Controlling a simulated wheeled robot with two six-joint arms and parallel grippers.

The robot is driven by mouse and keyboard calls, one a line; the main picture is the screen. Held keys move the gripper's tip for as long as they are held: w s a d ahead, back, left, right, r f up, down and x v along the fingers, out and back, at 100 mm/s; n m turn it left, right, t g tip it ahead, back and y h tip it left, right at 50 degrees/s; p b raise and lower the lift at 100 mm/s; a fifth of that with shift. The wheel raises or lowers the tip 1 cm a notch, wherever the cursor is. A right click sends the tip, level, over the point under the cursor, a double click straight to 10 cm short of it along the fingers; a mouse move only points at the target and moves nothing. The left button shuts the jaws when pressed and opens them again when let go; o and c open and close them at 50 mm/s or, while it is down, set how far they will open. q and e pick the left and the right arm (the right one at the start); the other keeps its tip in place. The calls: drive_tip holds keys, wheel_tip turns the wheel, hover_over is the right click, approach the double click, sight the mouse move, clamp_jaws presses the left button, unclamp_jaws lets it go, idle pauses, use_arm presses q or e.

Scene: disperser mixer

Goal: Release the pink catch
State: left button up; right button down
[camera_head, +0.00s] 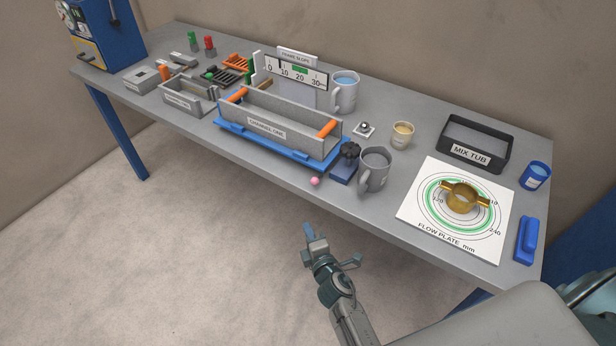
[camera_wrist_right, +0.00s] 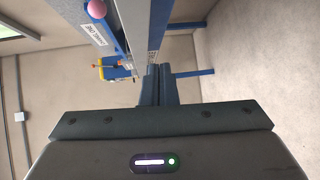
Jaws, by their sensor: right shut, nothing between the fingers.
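The pink catch (camera_head: 315,181) is a small pink ball at the front edge of the bench, by the right front corner of the blue base (camera_head: 290,152) under the grey channel (camera_head: 262,122). In the right wrist view the pink catch (camera_wrist_right: 97,9) shows at the top left, above and apart from the fingers. My right gripper (camera_head: 308,232) is in front of the bench, below and apart from the catch. Its fingers (camera_wrist_right: 158,82) are shut with nothing between them. My left gripper is in neither view.
A dark blue block with a black knob (camera_head: 346,160) and a grey mug (camera_head: 374,168) stand right of the catch. A white flow plate (camera_head: 415,208) with a brass ring (camera_head: 461,198) lies further right. The floor (camera_head: 200,250) before the bench is clear.

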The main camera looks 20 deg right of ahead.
sight(309, 189)
wheel_tip(309, 189, up, 6)
drive_tip(key=w+n+t, duration=0.1)
drive_tip(key=shift+a+n, duration=0.2)
drive_tip(key=shift+n, duration=0.1)
drive_tip(key=shift+w, duration=0.2)
drive_tip(key=w, duration=1)
drive_tip(key=shift+f+b, duration=0.35)
drive_tip(key=d, duration=0.1)
drive_tip(key=s+d+r+p, duration=0.1)
drive_tip(key=d, duration=0.1)
drive_tip(key=shift+s+p, duration=0.2)
drive_tip(key=shift+p, duration=0.1)
drive_tip(key=shift+s+d, duration=0.15)
drive_tip(key=shift+d, duration=0.2)
drive_tip(key=shift+a, duration=0.1)
